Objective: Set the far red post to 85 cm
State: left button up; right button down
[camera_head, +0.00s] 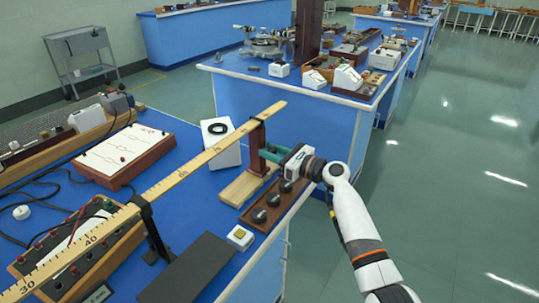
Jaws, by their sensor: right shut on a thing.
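A long yellow wooden rule (190,162) runs from the lower left up to the right, with 30 and 40 legible near the front. The far red post (256,150) stands upright beside the rule near its far end, over a pale wooden base (243,188). A black holder at its top meets the rule. My right gripper (268,154), with teal fingers, reaches in from the right and is shut on the red post. The scale numbers by this post are too small to read. My left gripper is not in view.
A black support (148,225) carries the rule nearer the front. A brown tray with black knobs (270,208) lies just below my right gripper, and a small white box (240,237) is in front. A white box (221,142) stands behind the rule. Floor at right is clear.

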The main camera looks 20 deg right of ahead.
jog(key=c, duration=1.2)
grip_release()
jog(key=shift+s+a, duration=0.4)
jog(key=shift+a, duration=0.05)
jog(key=shift+c, duration=0.2)
jog(key=shift+w+d, duration=0.15)
jog(key=v, duration=1.2)
jog(key=shift+o, duration=0.4)
